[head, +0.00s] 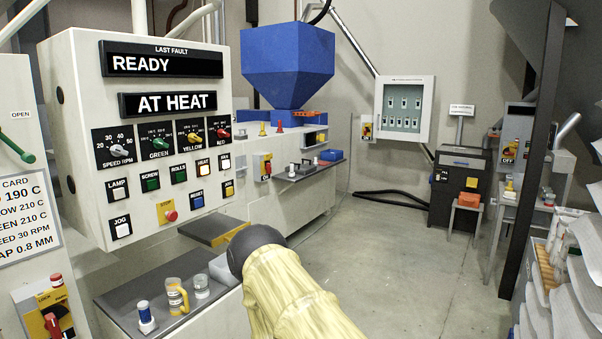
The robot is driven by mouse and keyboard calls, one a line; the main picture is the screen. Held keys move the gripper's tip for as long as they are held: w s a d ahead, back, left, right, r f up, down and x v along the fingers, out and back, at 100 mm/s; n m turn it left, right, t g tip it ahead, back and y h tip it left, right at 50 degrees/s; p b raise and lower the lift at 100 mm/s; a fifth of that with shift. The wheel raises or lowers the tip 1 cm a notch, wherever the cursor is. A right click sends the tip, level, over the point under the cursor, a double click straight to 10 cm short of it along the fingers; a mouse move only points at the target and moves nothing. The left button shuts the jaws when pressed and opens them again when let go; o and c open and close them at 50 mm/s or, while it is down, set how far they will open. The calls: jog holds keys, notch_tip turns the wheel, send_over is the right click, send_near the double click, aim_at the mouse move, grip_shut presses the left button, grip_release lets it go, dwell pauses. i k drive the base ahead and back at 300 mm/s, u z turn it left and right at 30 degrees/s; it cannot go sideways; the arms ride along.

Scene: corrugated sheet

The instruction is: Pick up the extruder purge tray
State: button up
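My arm, in a pale yellow sleeve, reaches up from the bottom middle and ends in view at a dark rounded joint. My gripper cannot be made out. A flat dark tray-like piece (212,228) with a yellow front edge lies below the control panel, just left of the dark joint. It may be the extruder purge tray, but I cannot tell for sure. The joint may hide part of what lies behind it.
The control panel (140,215) stands close at left. A dark shelf (125,297) below holds a yellow-handled jug (177,296), a clear jar (201,286) and a blue-capped bottle (146,313). A blue hopper (287,70) stands behind. The floor (390,275) is open; corrugated sheets (575,285) stand right.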

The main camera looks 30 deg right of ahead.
aim_at(301, 166)
jog(key=z, duration=0.15)
jog(key=i, duration=0.4)
jog(key=z, duration=0.95)
jog(key=i, duration=1.75)
jog(key=z, duration=0.7)
jog(key=i, duration=1.65)
jog(key=u, duration=0.5)
jog(key=i, duration=1.75)
jog(key=u, duration=0.75)
